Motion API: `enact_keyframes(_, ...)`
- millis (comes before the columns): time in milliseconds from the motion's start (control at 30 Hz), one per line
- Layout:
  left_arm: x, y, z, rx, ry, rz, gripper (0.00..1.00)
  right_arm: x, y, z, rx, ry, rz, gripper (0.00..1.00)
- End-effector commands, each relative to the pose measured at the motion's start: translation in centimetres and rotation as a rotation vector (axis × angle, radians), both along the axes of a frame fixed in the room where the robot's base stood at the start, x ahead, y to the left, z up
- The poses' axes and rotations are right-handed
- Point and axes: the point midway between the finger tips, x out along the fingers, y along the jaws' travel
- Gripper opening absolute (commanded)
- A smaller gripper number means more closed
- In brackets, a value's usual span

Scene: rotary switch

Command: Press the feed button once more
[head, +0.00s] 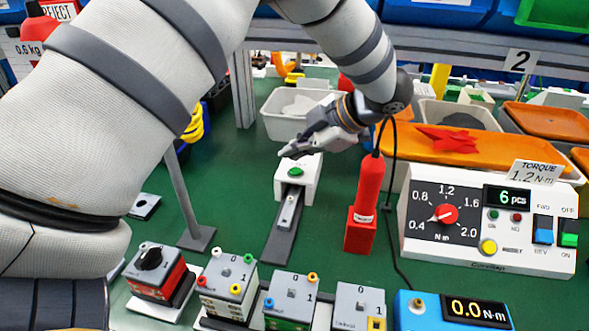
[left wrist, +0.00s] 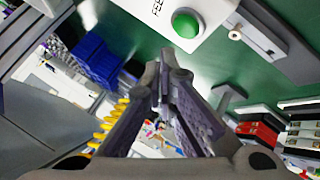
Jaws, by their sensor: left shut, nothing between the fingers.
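The feed button is a green round cap (head: 296,172) on a white box (head: 308,185) at the middle of the green bench. In the left wrist view the green button (left wrist: 187,23) is at the top, with part of a "FEE" label beside it. My left gripper (head: 287,153) is shut and empty, its fingertips just behind and above the button in the head view. In the left wrist view the fingertips (left wrist: 165,65) are closed together, apart from the button in the picture. Contact does not show. My right gripper is not in view.
A dark chute (head: 279,240) holding a small grey part runs forward from the box. A red screwdriver (head: 368,200) stands right of it, beside a torque controller (head: 487,222) reading 6 pcs. Several switch units line the front. A white bin (head: 283,127) stands behind.

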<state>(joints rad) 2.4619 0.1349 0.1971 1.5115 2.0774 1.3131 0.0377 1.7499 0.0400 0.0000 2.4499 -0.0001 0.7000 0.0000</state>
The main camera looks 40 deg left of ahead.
Motion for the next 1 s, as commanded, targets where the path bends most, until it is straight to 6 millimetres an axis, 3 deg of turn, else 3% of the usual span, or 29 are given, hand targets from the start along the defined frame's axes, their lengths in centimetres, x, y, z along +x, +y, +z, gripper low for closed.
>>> enact_keyframes(100, 0.0, 0.0, 1.8, 0.0, -0.01, 0.0, 0.0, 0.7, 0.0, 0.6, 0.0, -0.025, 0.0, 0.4)
enact_keyframes(333, 0.0, 0.0, 3.7, -0.001, -0.008, -0.001, 0.0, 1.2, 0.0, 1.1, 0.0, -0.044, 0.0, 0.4)
enact_keyframes(1000, 0.0, 0.0, 3.8, 0.0, -0.002, -0.001, 0.0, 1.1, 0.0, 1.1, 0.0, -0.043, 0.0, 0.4)
